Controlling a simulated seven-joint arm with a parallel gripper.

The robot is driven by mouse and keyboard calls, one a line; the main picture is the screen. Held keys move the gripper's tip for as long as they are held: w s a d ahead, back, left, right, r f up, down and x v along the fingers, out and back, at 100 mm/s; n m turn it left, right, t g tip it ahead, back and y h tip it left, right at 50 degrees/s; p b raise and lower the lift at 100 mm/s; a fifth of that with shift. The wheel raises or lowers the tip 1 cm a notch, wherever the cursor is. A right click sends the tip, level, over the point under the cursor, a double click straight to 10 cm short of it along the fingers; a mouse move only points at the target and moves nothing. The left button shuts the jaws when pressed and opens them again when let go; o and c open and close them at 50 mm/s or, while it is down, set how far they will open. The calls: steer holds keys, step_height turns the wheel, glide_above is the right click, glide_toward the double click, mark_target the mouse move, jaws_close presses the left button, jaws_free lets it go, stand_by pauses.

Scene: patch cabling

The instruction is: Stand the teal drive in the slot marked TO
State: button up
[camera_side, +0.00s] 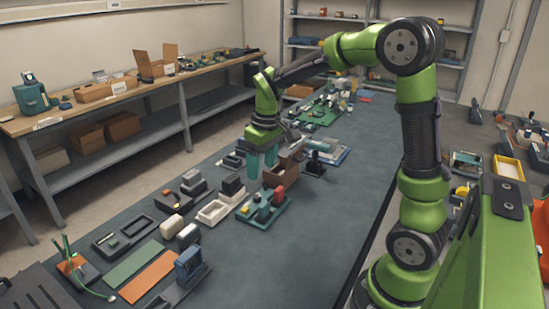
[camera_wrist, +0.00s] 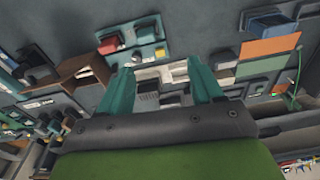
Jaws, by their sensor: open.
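My gripper (camera_side: 263,168) points down over the middle of the bench, its two teal fingers apart. In the wrist view my gripper (camera_wrist: 163,88) is open, and I see nothing held between the fingers. A teal base (camera_side: 262,209) carrying red, teal and dark upright pieces stands just in front of my gripper; it also shows in the wrist view (camera_wrist: 128,58). A blue block (camera_side: 188,261) stands upright in a dark holder near the front; it also shows in the wrist view (camera_wrist: 268,22). I cannot tell which piece is the teal drive. No TO marking is legible.
A brown open box (camera_side: 284,169) stands close to the right of my fingers. A pale tray (camera_side: 212,212) and several dark and cream blocks lie to the left. Green (camera_side: 131,263) and orange (camera_side: 148,277) mats lie nearer the front. The bench's right side is clear.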

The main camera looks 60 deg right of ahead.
steer(key=s+a+r+m+t+y, duration=0.1)
steer(key=s+a+r+m+t, duration=0.2)
steer(key=s+a, duration=0.9)
step_height(320, 180, up, 4)
steer(key=s+t, duration=0.2)
steer(key=t, duration=0.1)
steer(key=shift+s+r+y, duration=0.2)
steer(key=shift+y, duration=0.2)
steer(key=shift+c, duration=0.2)
